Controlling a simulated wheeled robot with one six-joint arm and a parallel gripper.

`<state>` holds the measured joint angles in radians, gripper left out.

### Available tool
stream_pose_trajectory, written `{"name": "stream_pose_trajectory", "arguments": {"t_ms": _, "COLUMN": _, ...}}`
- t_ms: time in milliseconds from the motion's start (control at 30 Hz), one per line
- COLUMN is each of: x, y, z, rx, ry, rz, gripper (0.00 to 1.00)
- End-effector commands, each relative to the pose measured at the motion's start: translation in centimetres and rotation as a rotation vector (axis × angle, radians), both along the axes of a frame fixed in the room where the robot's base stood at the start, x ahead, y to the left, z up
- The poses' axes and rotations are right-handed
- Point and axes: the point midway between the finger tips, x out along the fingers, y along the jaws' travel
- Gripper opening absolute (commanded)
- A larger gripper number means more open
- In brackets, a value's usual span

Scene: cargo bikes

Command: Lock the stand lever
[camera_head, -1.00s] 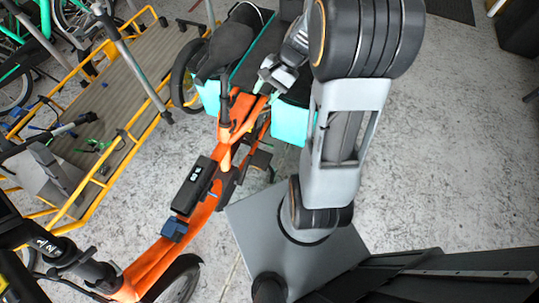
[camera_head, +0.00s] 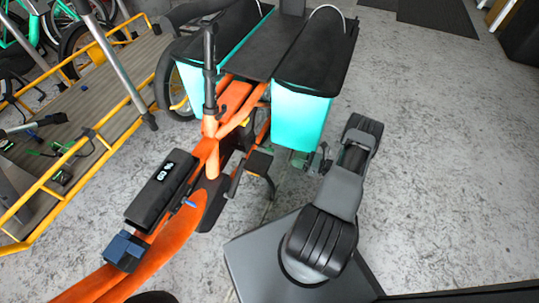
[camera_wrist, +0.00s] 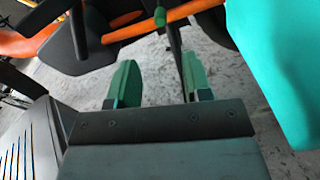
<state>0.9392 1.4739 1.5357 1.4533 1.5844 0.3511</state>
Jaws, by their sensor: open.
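The orange cargo bike (camera_head: 213,150) stands upright with teal side bags (camera_head: 303,115) at its rear. My gripper (camera_head: 297,158) is low beside the bike, just below the right bag in the head view. In the wrist view its two green fingertips (camera_wrist: 160,85) are apart, and nothing is clearly held between them. A thin dark bar (camera_wrist: 181,55) runs down just beyond the fingers, near the right one. I cannot tell whether it is the stand lever or whether it touches a finger. A dark pedal-like part and thin leg (camera_head: 262,165) show under the frame in the head view.
An orange tube (camera_wrist: 150,22) and a teal bag (camera_wrist: 280,60) are close to the gripper in the wrist view. A second cargo bike with a yellow-railed bed (camera_head: 85,135) stands at left. The grey floor (camera_head: 440,150) at right is clear.

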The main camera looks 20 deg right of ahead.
Motion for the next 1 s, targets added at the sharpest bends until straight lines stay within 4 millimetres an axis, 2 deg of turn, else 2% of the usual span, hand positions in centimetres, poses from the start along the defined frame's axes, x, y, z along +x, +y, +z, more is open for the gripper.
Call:
{"name": "stream_pose_trajectory", "arguments": {"t_ms": 67, "x": 0.6, "y": 0.6, "z": -0.5, "rx": 0.006, "ry": 0.001, "rz": -0.004, "gripper": 0.45}}
{"name": "stream_pose_trajectory", "arguments": {"t_ms": 600, "x": 7.6, "y": 7.2, "z": -0.5, "rx": 0.005, "ry": 0.001, "rz": -0.003, "gripper": 0.45}}
{"name": "stream_pose_trajectory", "arguments": {"t_ms": 800, "x": 9.1, "y": 8.5, "z": -0.4, "rx": 0.004, "ry": 0.001, "rz": -0.005, "gripper": 0.45}}
{"name": "stream_pose_trajectory", "arguments": {"t_ms": 1000, "x": 9.7, "y": 9.0, "z": -0.3, "rx": 0.004, "ry": 0.001, "rz": -0.006, "gripper": 0.45}}
